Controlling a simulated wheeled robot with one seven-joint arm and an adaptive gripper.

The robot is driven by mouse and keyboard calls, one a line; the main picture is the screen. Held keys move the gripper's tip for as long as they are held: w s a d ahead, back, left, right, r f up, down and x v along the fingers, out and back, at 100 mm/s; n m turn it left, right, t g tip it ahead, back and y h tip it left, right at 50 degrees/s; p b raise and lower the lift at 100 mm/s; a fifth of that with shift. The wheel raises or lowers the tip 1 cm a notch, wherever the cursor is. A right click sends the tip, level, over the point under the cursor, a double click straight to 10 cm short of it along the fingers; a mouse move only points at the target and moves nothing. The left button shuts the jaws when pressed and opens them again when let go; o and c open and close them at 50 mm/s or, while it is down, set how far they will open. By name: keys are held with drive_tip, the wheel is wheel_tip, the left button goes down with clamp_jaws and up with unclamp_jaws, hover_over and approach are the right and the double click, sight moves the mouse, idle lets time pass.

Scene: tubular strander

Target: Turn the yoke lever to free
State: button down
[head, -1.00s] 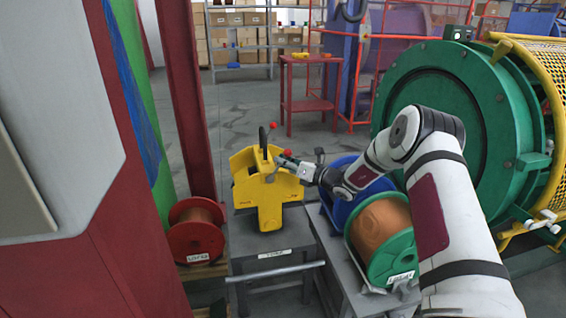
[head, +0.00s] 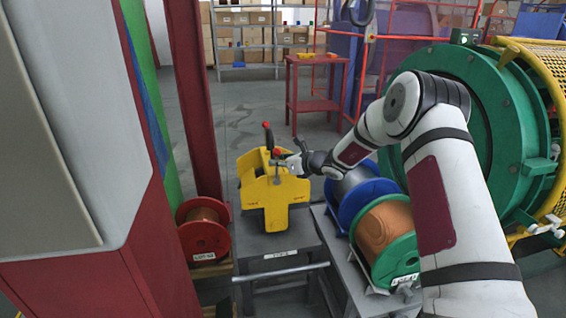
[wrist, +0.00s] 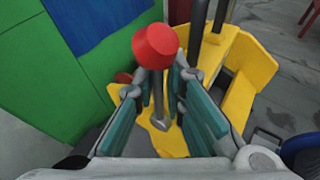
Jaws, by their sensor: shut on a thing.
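The yellow yoke unit (head: 275,207) stands on a grey bench ahead. Its metal yoke lever (wrist: 158,92) has a red knob (wrist: 155,47), which also shows in the head view (head: 277,152). My gripper (wrist: 158,86) is shut on the lever, with one teal-padded finger on each side of the rod below the knob. In the head view my gripper (head: 290,164) reaches in from the right over the top of the yoke unit. The lever's pivot is partly hidden in the head view.
A black upright handle (head: 268,136) stands just behind the lever. A red spool (head: 203,230) is at left, and blue (head: 368,190) and green-flanged (head: 388,237) spools are at right. A large green drum (head: 490,135) stands beyond my arm. A red post (head: 195,100) rises at left.

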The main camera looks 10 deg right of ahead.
drive_tip(key=a+n+h+b, duration=0.1)
drive_tip(key=b, duration=0.1)
drive_tip(key=a+n+h+b, duration=0.1)
drive_tip(key=a+h+b, duration=0.1)
drive_tip(key=b, duration=0.1)
drive_tip(key=a+f+n+g+h+b, duration=0.1)
drive_tip(key=a+n+h+b, duration=0.1)
drive_tip(key=shift+b, duration=0.35)
drive_tip(key=shift+a, duration=0.1)
drive_tip(key=shift+a, duration=0.2)
drive_tip(key=c, duration=1.7)
unclamp_jaws()
drive_tip(key=shift+f, duration=0.1)
drive_tip(key=shift+d, duration=0.1)
drive_tip(key=v, duration=1.2)
drive_tip(key=shift+a, duration=0.3)
